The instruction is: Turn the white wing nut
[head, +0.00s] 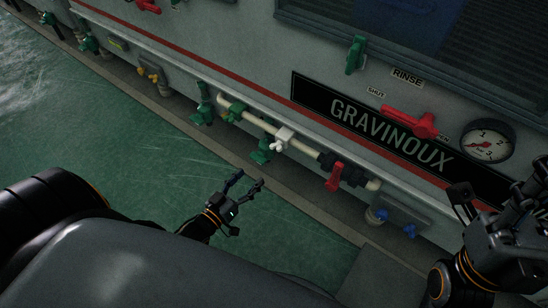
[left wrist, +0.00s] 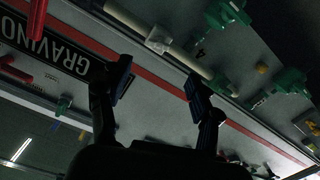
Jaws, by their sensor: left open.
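The white wing nut (head: 283,139) sits on a pale pipe along the machine's front, near the middle of the head view. It also shows at the top of the left wrist view (left wrist: 158,40), between and beyond my fingers. My left gripper (head: 247,184) is open and empty, below and to the left of the wing nut in the head view and apart from it. Its two spread fingers show in the left wrist view (left wrist: 157,80). My right gripper (head: 500,195) is at the right edge of the head view, partly cut off, and its fingers are unclear.
Green valve handles (head: 205,105) and a red handle (head: 334,177) flank the wing nut along the pipe (head: 307,150). Above are a black GRAVINOUX plate (head: 345,103), a red lever (head: 410,121) and a gauge (head: 488,141). The green floor (head: 150,170) in front is clear.

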